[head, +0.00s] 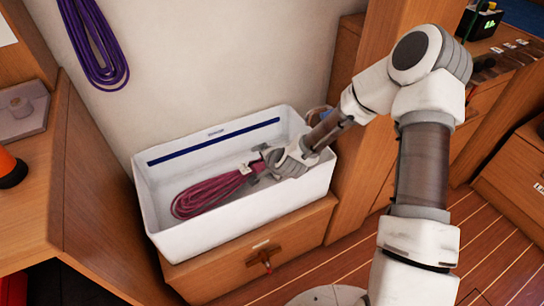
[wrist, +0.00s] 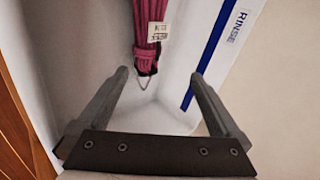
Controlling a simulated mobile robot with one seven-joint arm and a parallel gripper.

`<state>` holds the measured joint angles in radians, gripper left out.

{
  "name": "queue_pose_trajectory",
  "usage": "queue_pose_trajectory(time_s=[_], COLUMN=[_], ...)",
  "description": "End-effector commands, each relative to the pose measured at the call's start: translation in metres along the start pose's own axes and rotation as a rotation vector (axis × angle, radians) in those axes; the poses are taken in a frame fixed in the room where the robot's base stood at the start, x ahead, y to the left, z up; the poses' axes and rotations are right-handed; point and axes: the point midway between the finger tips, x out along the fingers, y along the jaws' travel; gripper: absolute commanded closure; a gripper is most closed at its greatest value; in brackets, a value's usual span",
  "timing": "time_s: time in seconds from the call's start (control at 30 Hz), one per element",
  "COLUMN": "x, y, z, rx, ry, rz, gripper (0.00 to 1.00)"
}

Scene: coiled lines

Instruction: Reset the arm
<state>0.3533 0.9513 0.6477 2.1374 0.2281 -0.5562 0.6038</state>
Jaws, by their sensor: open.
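My gripper (head: 254,172) is down inside the white bin (head: 245,216), at the end of my arm, which reaches in from the right. In the wrist view its two fingers (wrist: 159,75) are spread apart with nothing gripped between them. A magenta coiled line (head: 207,194) lies in the bin, its tied end close to the gripper. In the wrist view the coil (wrist: 146,20) hangs in from the top, with a white tag and a small metal clip just ahead of and between the fingertips. Whether a finger touches it I cannot tell.
The bin's walls surround my gripper; one bears a blue stripe and the label "RINSE" (wrist: 232,28). The bin stands on a wooden drawer unit (head: 262,258). A wooden post (head: 352,170) is close on the right. A purple coil (head: 95,45) hangs on the wall.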

Motion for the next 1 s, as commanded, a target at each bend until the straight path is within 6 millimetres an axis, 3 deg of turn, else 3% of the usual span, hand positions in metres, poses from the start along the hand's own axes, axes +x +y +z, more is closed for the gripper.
queue_pose_trajectory(time_s=[0.03, 0.2, 0.4, 0.83, 1.0], x=[-0.018, -0.058, -0.089, -0.101, -0.111], y=[-0.003, -0.003, -0.002, -0.001, -0.004], z=[-0.001, -0.001, -0.001, 0.000, -0.004], rx=[-0.002, -0.001, 0.000, -0.007, -0.090], ry=[0.001, 0.002, 0.002, 0.000, -0.003], rz=[0.000, -0.001, -0.001, -0.001, 0.024], gripper=[0.00, 0.00, 0.00, 0.00, 0.00])
